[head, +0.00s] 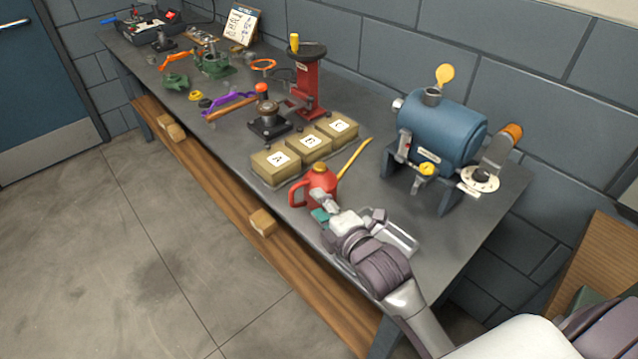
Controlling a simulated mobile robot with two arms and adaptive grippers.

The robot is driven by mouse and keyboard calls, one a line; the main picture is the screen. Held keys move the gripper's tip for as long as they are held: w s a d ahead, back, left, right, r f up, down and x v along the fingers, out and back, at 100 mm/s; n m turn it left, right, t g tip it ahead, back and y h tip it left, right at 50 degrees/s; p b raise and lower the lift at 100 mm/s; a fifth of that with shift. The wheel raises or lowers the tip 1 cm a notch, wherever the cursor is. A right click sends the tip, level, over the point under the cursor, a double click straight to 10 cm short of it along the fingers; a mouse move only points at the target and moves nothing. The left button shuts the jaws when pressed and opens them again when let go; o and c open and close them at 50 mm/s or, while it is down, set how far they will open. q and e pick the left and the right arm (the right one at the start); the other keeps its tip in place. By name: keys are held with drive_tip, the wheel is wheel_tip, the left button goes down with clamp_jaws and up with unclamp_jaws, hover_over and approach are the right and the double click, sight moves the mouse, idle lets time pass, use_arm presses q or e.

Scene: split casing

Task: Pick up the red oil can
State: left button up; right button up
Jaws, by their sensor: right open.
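The red oil can (301,194) stands upright near the front edge of the workbench, just in front of the lettered boxes. It has a yellow-orange cap and a handle on its left side. My right gripper (322,205) is at the can's right front side, its fingers pointing at the can's body. The fingers are open; the near one looks teal at its tip. The gripper overlaps part of the can, so I cannot tell whether they touch. My left gripper is not in view.
Boxes lettered A, B and C (337,127) stand behind the can. A blue machine (440,128) stands at the right. A red press (307,85) stands farther back.

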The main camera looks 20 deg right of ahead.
sight(302, 185)
drive_tip(key=x, duration=0.3)
drive_tip(key=shift+w+a+r+p, duration=0.15)
drive_tip(key=shift+w+p, duration=0.25)
drive_tip(key=shift+w, duration=0.55)
drive_tip(key=x, duration=0.3)
drive_tip(key=shift+w+a+p, duration=0.2)
drive_tip(key=shift+w+p, duration=0.15)
drive_tip(key=shift+w, duration=0.25)
clamp_jaws()
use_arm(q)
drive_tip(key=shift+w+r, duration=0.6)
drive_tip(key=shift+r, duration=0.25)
